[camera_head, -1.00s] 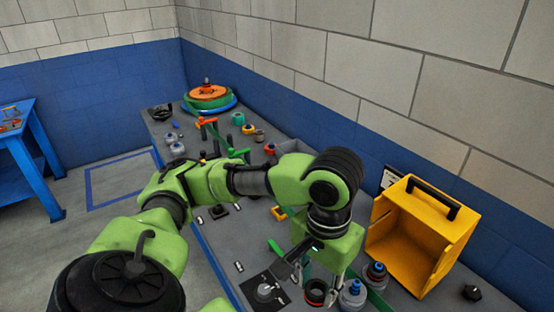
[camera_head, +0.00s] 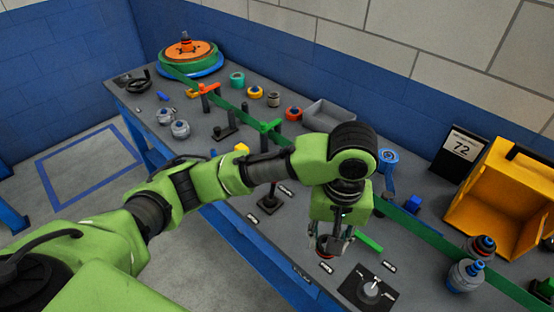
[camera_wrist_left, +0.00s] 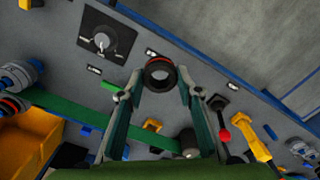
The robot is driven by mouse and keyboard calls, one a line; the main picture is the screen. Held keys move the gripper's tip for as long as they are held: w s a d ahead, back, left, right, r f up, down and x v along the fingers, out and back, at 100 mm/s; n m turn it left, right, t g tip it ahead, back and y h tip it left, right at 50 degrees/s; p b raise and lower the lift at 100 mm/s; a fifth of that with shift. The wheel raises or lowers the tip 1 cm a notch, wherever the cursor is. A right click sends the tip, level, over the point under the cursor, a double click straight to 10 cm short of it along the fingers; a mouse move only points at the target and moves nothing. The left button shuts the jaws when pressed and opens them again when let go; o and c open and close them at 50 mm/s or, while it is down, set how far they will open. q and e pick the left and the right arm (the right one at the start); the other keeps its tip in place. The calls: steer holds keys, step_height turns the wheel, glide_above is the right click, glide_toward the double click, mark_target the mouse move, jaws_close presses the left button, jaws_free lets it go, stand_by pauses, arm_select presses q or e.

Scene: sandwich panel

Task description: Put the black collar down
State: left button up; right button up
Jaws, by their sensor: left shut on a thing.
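My left gripper (camera_head: 332,240) is shut on the black collar (camera_wrist_left: 160,87), a short dark ring with a red band. In the wrist view the collar sits between the fingertips, its open bore facing the camera. In the head view the collar is partly hidden by the fingers; its red edge shows at the panel's near side, left of the black dial plate (camera_head: 368,288). I cannot tell whether the collar touches the panel or hangs just above it. My right gripper is not in view.
A yellow box (camera_head: 500,195) stands on the right, with grey fittings with blue tops (camera_head: 465,276) near it. A green strip (camera_head: 430,228) runs along the panel. A lever with a red knob (camera_wrist_left: 225,134) is near the gripper in the wrist view. Small white labels lie around the collar.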

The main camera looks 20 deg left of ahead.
arm_select(q)
steer(key=w+a+f+p, duration=0.1)
steer(key=w+a+f, duration=0.7)
steer(key=a, duration=0.1)
steer(key=shift+w+f+p, duration=0.3)
steer(key=shift+p, duration=0.05)
steer(key=shift+w+a+f, duration=0.1)
steer(key=shift+f, duration=0.1)
steer(key=f, duration=0.3)
steer(key=shift+w+a+f, duration=0.25)
steer(key=shift+a+f, duration=0.1)
steer(key=shift+f, duration=0.2)
steer(key=o, duration=1.1)
steer(key=shift+f, duration=0.1)
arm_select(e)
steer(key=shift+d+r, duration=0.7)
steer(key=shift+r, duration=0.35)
arm_select(q)
steer(key=shift+o, duration=0.2)
